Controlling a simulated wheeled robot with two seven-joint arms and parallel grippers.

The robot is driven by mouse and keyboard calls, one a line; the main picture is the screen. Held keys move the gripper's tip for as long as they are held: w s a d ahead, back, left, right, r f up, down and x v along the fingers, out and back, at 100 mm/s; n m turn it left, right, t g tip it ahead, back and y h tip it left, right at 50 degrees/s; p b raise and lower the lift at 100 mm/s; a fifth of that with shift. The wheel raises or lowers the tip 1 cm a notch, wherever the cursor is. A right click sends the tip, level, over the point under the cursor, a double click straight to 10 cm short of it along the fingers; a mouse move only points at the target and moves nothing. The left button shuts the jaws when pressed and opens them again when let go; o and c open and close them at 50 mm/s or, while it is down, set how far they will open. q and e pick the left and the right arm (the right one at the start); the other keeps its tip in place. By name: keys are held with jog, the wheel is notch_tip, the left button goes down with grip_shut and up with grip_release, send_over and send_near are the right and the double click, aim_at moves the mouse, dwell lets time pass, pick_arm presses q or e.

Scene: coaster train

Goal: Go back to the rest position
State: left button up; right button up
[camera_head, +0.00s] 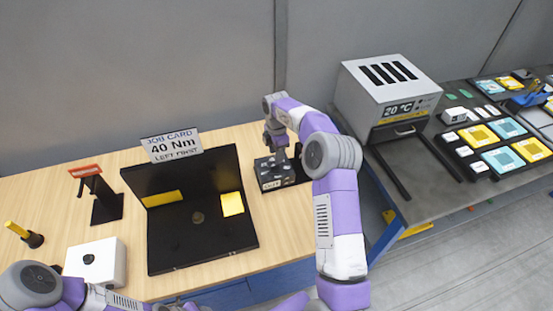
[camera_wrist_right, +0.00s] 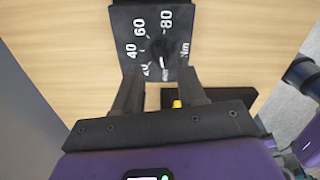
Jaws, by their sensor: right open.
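My right gripper (camera_head: 280,157) points down over a small dark box with a dial (camera_head: 272,182) on the wooden table. In the right wrist view the dark dial plate (camera_wrist_right: 152,22), marked 40, 60, 80 and Nm, lies just beyond the fingertips (camera_wrist_right: 161,82). The fingers are apart with nothing held between them. I cannot tell whether they touch the box. My left arm (camera_head: 75,292) shows at the bottom left edge; its gripper is out of view.
A job card (camera_head: 172,146) reading 40 Nm, left first, stands on a black fixture (camera_head: 185,245). A black stand (camera_head: 105,208), a white box (camera_head: 105,262) and a yellow-handled tool (camera_head: 18,231) are left. A grey oven-like machine (camera_head: 392,90) and colored trays (camera_head: 500,160) are right.

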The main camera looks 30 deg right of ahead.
jog(key=shift+r, duration=0.9)
jog(key=shift+r, duration=0.1)
